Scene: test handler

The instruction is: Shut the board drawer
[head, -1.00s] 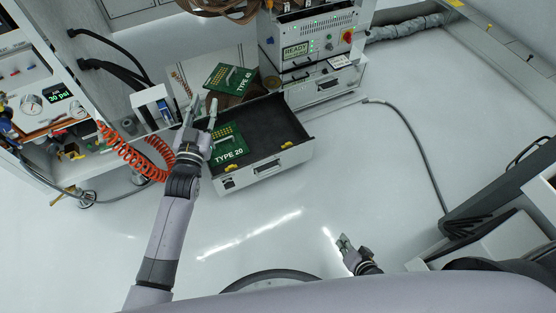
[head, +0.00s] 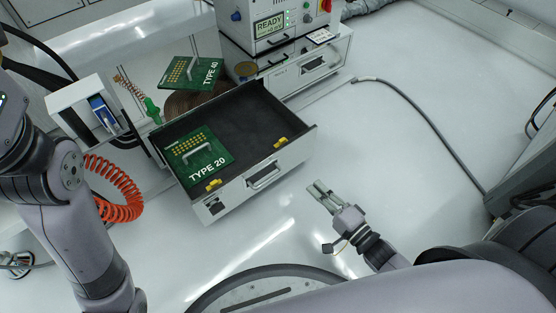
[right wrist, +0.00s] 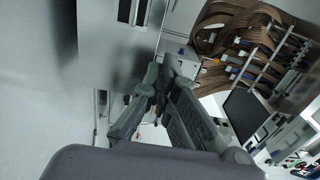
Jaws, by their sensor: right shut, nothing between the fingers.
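The board drawer (head: 222,193) stands pulled out from its cabinet, with a dark interior and a light metal front. Its front has a bar handle (head: 265,178) and two yellow latches. A green TYPE 20 board (head: 215,153) lies inside at the left. My right gripper (head: 317,190) is shut and empty, in front of the drawer and to the right of the handle, apart from it. Its fingers (right wrist: 158,82) show close together in the right wrist view. My left arm (head: 70,200) is at the left edge of the head view; its gripper is out of the picture.
A green TYPE 40 board (head: 190,73) is behind the drawer. A tester with a READY screen (head: 270,27) stands at the back. An orange coiled hose (head: 120,195) hangs at the left. A grey cable (head: 430,130) crosses the floor at right. The floor before the drawer is clear.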

